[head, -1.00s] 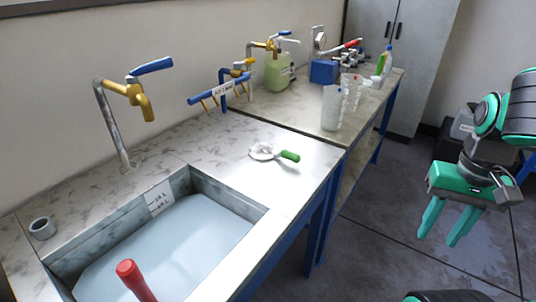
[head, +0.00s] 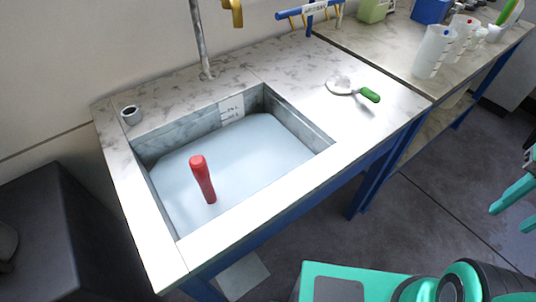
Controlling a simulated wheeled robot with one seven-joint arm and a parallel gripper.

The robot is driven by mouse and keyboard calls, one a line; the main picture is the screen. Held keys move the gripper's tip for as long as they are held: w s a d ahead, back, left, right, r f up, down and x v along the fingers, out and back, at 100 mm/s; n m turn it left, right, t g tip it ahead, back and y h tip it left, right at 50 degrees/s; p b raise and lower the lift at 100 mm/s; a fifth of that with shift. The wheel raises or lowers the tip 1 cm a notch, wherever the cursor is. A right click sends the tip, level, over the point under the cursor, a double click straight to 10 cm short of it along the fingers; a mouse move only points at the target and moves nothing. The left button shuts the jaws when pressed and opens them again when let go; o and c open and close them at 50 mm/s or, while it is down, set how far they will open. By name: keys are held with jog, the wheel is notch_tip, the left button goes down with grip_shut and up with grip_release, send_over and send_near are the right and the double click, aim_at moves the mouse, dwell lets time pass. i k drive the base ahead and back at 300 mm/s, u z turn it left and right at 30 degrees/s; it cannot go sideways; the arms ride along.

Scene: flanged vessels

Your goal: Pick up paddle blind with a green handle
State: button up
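The paddle blind (head: 341,85) lies flat on the marble counter to the right of the sink. Its round end is pale and speckled, and its green handle (head: 370,95) points right, toward the counter's right edge. My gripper (head: 512,208) shows only in part at the right edge of the head view. Its two green fingers are apart with nothing visible between them. It is over the floor, well to the right of the counter and away from the paddle blind.
A sink (head: 245,160) with a red-handled object (head: 203,180) standing in it is left of the blind. A grey ring (head: 131,115) sits at the counter's back left. Plastic beakers (head: 433,52) stand on the farther bench. The counter around the blind is clear.

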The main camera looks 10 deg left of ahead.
aim_at(340, 84)
jog(key=k, duration=1.15)
jog(key=z, duration=0.25)
jog(key=i, duration=1.8)
jog(key=u, duration=0.6)
